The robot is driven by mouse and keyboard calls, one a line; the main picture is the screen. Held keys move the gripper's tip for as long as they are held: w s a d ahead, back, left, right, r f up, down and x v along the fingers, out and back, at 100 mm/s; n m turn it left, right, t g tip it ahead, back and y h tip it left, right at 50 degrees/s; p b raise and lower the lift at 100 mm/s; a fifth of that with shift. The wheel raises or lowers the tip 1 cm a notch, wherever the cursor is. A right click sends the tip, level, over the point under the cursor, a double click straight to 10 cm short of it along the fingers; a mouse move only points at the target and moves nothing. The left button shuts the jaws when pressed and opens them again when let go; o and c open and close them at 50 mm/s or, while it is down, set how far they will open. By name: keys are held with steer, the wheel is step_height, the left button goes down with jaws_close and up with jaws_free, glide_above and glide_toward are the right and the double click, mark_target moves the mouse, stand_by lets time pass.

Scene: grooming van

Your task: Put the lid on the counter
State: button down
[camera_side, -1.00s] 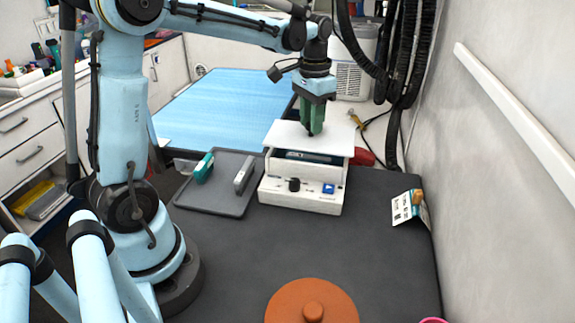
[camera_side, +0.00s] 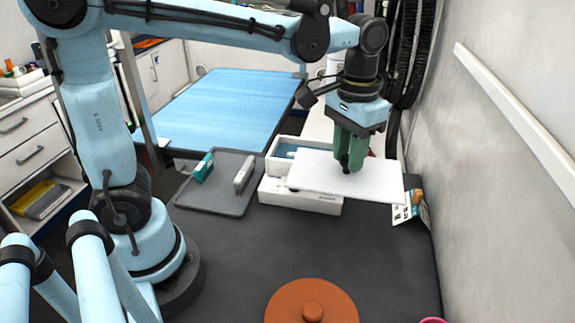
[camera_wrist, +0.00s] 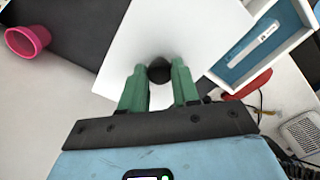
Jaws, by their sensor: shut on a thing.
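The lid (camera_side: 383,187) is a flat white panel with a dark round knob (camera_wrist: 159,71). My gripper (camera_side: 349,165) is shut on the knob, with its green fingers on either side of it in the wrist view. The lid is held level above the dark counter (camera_side: 300,245), at the right front of a white box (camera_side: 275,193). The lid hides part of the box's front and right side. The box is open at the top and shows a blue inside with a pale item (camera_wrist: 267,30) in the wrist view.
A grey tray (camera_side: 232,209) with a green-and-white tool and a grey tool lies left of the box. A terracotta round lid (camera_side: 311,304) sits at the front. A card stand (camera_side: 417,212) is near the right wall. A pink cup (camera_wrist: 28,39) is at the front right edge. The middle counter is clear.

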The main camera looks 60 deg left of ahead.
steer(key=shift+s+d+f, duration=0.8)
steer(key=shift+d+f, duration=0.3)
steer(key=shift+f, duration=1.25)
steer(key=shift+s+d+f, duration=0.8)
steer(key=shift+d+f, duration=0.3)
steer(key=shift+f, duration=1.25)
steer(key=shift+s+d+f, duration=0.8)
steer(key=shift+d+f, duration=0.3)
steer(key=shift+f, duration=1.25)
steer(key=shift+f, duration=0.1)
steer(key=c, duration=0.8)
jaws_free()
